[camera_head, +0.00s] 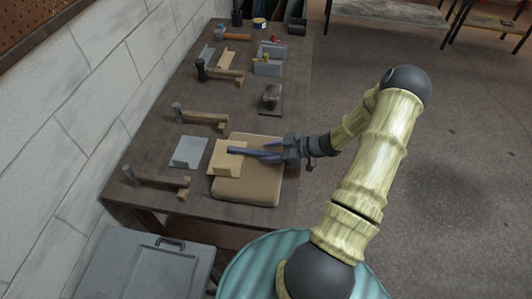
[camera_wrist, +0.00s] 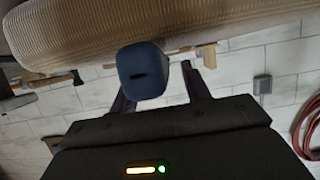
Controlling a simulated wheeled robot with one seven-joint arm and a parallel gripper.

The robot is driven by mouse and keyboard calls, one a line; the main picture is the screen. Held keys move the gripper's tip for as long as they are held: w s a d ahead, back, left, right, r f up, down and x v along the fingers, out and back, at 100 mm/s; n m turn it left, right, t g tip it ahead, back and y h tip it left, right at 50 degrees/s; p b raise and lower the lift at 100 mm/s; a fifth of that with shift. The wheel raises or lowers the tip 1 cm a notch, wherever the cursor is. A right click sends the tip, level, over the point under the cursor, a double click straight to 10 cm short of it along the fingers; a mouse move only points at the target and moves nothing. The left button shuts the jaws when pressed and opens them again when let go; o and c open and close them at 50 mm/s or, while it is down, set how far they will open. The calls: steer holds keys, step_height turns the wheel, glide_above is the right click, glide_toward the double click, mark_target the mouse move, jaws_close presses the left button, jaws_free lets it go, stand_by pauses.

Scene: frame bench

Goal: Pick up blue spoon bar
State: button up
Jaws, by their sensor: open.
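The blue spoon bar (camera_head: 238,151) lies at the cream block (camera_head: 225,163) on the tan pad (camera_head: 250,188) in the head view. In the wrist view the blue bar (camera_wrist: 143,72) shows end-on, a rounded blue end with a dark slot. My gripper (camera_head: 262,154) reaches in from the right, low over the pad, its fingers pointing left along the bar. The gripper is open. In the wrist view the bar's end appears between its two fingers, nearer the left one. I cannot tell whether either finger touches it.
The pad lies on a dark wooden bench (camera_head: 150,200) along a block wall. A grey plate (camera_head: 188,151) and several hammers lie left of the pad. A black stand (camera_head: 271,98) and grey boxes (camera_head: 268,66) are farther back. A grey chest (camera_head: 140,272) stands in front.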

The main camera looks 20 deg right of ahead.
stand_by(0.3)
jaws_close()
step_height(320, 180, up, 10)
steer(key=b, duration=0.2)
stand_by(0.7)
stand_by(0.4)
